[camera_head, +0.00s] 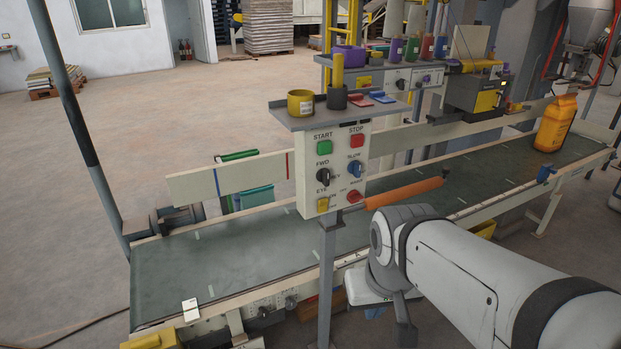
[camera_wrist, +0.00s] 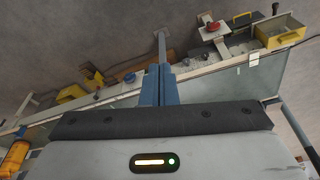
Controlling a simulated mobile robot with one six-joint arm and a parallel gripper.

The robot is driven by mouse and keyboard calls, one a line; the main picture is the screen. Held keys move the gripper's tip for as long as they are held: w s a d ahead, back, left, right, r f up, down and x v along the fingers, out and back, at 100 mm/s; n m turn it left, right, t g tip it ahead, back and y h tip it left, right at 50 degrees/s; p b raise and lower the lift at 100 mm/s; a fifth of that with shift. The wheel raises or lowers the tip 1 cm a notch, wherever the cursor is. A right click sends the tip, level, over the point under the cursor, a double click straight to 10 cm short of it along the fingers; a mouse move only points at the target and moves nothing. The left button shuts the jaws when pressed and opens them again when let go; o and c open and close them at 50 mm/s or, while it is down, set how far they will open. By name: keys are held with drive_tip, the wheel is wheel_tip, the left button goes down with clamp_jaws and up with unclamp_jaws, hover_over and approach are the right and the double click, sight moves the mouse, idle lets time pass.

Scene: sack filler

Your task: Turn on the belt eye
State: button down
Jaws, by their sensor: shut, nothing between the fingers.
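The control panel (camera_head: 333,178) stands on a post over the near side of the conveyor. Its yellow EYE switch (camera_head: 322,204) is at the lower left, under the black FWD knob (camera_head: 323,174). Whether the switch is on or off is too small to tell. My gripper (camera_wrist: 162,70) is shut and empty in the wrist view, its two blue-grey fingers together. In the head view my arm reaches in from the lower right, below and right of the panel and apart from the switch. The fingers cannot be made out there.
A green START button (camera_head: 324,147), red STOP button (camera_head: 357,141), blue knob (camera_head: 354,169) and red switch (camera_head: 354,196) share the panel.

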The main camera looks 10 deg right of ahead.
sight(324, 203)
drive_tip(key=shift+a, duration=0.15)
drive_tip(key=w+d+f+n+t+y+b, duration=0.1)
drive_tip(key=w+f+t+y+b, duration=0.1)
drive_tip(key=w+f+t+b, duration=0.2)
drive_tip(key=w+d+f+n+t+y+b, duration=0.1)
drive_tip(key=w+f+t+y+b, duration=0.1)
drive_tip(key=w+f+t+b, duration=0.3)
drive_tip(key=w+d+f+n+t+y+b, duration=0.1)
drive_tip(key=w+f+t+y+b, duration=0.2)
drive_tip(key=w+t+b, duration=0.5)
drive_tip(key=w+f+b, duration=0.1)
drive_tip(key=w+b, duration=0.5)
drive_tip(key=w, duration=0.2)
drive_tip(key=shift+d+f+n+t, duration=0.15)
drive_tip(key=shift+d+n+t, duration=0.2)
drive_tip(key=shift+n+t, duration=0.05)
drive_tip(key=shift+w, duration=0.1)
drive_tip(key=x, duration=1.4)
